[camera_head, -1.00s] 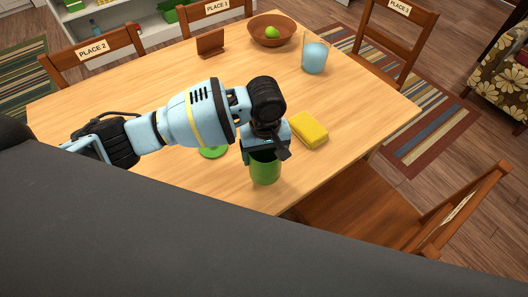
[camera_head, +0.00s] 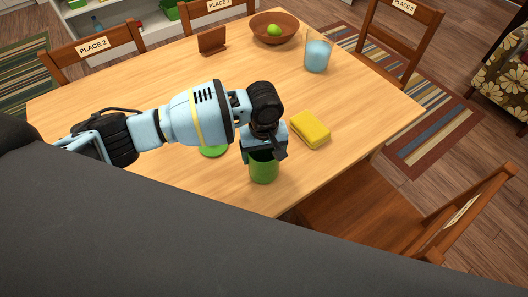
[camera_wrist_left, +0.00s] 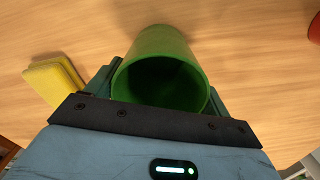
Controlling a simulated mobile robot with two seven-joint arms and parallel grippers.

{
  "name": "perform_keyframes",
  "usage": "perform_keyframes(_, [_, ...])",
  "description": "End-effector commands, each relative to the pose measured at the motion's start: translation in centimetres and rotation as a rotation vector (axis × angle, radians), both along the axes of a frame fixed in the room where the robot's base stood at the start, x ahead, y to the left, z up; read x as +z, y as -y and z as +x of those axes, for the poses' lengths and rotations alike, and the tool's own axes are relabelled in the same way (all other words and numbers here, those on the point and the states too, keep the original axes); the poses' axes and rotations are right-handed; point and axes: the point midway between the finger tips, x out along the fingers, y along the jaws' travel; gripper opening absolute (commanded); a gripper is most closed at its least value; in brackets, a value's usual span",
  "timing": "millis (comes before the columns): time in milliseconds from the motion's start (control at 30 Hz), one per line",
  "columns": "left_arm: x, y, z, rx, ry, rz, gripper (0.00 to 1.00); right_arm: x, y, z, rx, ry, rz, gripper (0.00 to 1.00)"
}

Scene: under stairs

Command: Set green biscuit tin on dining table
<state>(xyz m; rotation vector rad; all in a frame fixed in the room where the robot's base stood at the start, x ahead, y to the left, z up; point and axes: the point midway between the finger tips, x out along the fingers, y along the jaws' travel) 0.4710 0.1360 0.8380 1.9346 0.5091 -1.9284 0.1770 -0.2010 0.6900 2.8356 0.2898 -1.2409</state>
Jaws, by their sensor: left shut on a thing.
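The green biscuit tin (camera_head: 264,168) is an open, empty-looking green cylinder at the near edge of the dining table (camera_head: 150,80) in the head view. My left gripper (camera_head: 262,150) is shut on it from above. In the left wrist view the tin (camera_wrist_left: 163,70) sits between the fingers (camera_wrist_left: 160,85), its dark inside facing the camera. I cannot tell whether its base touches the wood. A flat green disc (camera_head: 213,151) lies on the table, partly hidden by my left arm. My right gripper is not in view.
A yellow sponge-like block (camera_head: 310,129) lies right of the tin. A blue-filled glass (camera_head: 317,56), a wooden bowl (camera_head: 273,28) with a green fruit and a small brown stand (camera_head: 212,40) are farther back. Chairs surround the table; one (camera_head: 370,215) is close at right.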

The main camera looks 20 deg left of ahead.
Motion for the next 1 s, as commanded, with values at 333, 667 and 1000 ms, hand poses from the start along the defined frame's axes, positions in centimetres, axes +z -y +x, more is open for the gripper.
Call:
perform_keyframes(333, [-0.3,0.0,0.0,0.000,0.000,-0.001,1.00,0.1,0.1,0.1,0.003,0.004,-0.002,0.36])
perform_keyframes(667, [0.9,0.0,0.0,0.000,0.003,-0.001,1.00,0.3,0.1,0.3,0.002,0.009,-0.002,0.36])
perform_keyframes(1000, [7.7,0.1,0.1,-0.001,0.006,-0.002,1.00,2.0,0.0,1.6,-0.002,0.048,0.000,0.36])
